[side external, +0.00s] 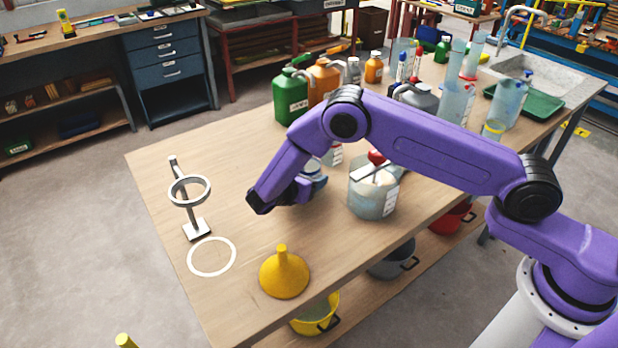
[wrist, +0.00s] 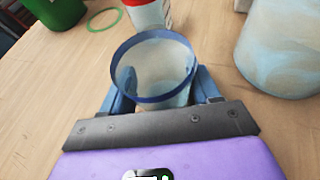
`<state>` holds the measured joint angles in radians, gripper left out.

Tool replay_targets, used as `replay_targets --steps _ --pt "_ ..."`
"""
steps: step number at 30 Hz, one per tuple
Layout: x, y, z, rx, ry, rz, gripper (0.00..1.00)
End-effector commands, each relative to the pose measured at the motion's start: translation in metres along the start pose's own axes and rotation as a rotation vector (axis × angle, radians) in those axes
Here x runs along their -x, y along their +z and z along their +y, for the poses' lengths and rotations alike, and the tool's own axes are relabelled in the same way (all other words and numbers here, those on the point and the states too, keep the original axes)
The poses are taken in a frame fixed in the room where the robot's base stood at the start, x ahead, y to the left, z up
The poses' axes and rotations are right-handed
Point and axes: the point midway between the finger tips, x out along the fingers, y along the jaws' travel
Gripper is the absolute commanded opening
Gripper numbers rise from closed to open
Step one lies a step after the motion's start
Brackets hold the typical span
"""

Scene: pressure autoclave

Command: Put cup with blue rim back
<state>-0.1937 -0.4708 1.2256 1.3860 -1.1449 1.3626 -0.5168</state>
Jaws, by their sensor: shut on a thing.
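The clear cup with a blue rim (wrist: 152,68) stands upright between the two blue fingers of my gripper (wrist: 160,88) in the wrist view. The fingers are shut on its sides. In the side external view the cup (side external: 314,172) is partly hidden behind my gripper (side external: 304,188), low over the wooden table. I cannot tell whether its base touches the table. A green ring (wrist: 105,19) lies flat on the table beyond the cup, at the upper left of the wrist view.
A large beaker (side external: 372,195) stands right of my gripper. A white container (wrist: 146,14) is just beyond the cup. A green jerrycan (side external: 290,98) stands behind. A yellow funnel (side external: 284,275), ring stand (side external: 189,191) and white ring (side external: 212,257) are at the near left.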

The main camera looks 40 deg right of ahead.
Motion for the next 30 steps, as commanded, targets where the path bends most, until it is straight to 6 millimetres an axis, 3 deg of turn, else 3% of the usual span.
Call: replay_targets --steps 13,14,15,16,27,30 --pt "-0.002 -0.006 0.000 0.000 0.001 0.000 0.21" --pt "-0.002 -0.006 0.000 0.000 0.001 0.000 0.68" --pt "-0.002 -0.006 0.000 0.000 0.001 0.000 0.81" --pt "-0.002 -0.006 0.000 0.000 0.001 0.000 0.86" --pt "-0.001 -0.002 0.000 -0.002 0.001 0.001 0.86" --pt "0.011 -0.003 0.001 -0.001 0.005 0.000 0.86"
